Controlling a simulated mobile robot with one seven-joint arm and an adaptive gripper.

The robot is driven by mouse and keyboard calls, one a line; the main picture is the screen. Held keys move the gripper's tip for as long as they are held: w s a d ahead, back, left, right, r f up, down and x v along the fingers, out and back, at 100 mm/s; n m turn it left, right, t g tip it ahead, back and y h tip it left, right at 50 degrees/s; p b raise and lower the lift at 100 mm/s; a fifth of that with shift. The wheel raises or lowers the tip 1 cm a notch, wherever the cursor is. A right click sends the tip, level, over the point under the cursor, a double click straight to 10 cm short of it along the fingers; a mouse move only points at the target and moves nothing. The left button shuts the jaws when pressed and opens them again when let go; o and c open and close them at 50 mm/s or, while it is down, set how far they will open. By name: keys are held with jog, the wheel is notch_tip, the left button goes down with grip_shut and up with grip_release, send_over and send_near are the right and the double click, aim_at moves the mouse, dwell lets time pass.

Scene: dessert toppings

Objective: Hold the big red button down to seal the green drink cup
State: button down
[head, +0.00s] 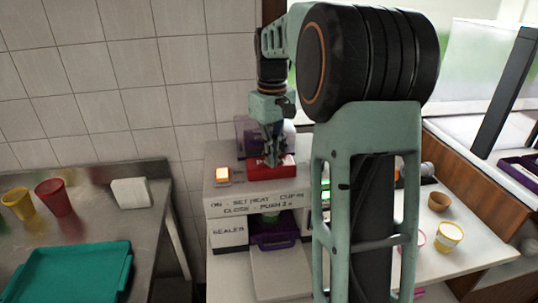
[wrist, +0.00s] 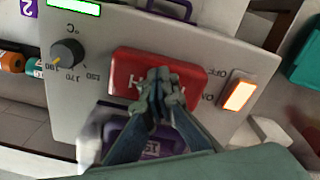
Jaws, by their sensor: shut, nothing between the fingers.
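The big red button (head: 258,174) is a wide red block on top of the white sealer (head: 255,204). It also shows in the wrist view (wrist: 125,72), with white lettering partly hidden by my fingers. My gripper (head: 271,162) points down over the button with its fingertips together and empty; it also shows in the wrist view (wrist: 160,76). The tips are at the button's top face; I cannot tell whether they press it. Under the sealer head is a purple holder (head: 276,237) with a small green part (head: 270,218) above it, perhaps the green cup, mostly hidden.
A lit orange switch (wrist: 239,95) and a temperature knob (wrist: 67,53) flank the button. A teal tray (head: 70,275), a red cup (head: 55,197) and a yellow cup (head: 18,204) stand on the left counter. A brown bowl (head: 439,201) and a yellow-white tub (head: 448,236) stand at right.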

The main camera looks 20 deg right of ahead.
jog(key=shift+s+f, duration=0.35)
jog(key=shift+s, duration=0.05)
jog(key=shift+s+a+r, duration=0.2)
jog(key=shift+s+r, duration=0.15)
jog(key=shift+s, duration=0.35)
jog(key=shift+s+a+r, duration=0.15)
jog(key=shift+s+r, duration=0.2)
jog(key=shift+s, duration=0.35)
jog(key=shift+w+r, duration=0.1)
jog(key=shift+r+p, duration=0.35)
jog(key=shift+r, duration=0.25)
notch_tip(320, 180, up, 7)
jog(key=s+p, duration=0.1)
jog(key=p, duration=0.4)
jog(key=shift+a+f, duration=0.1)
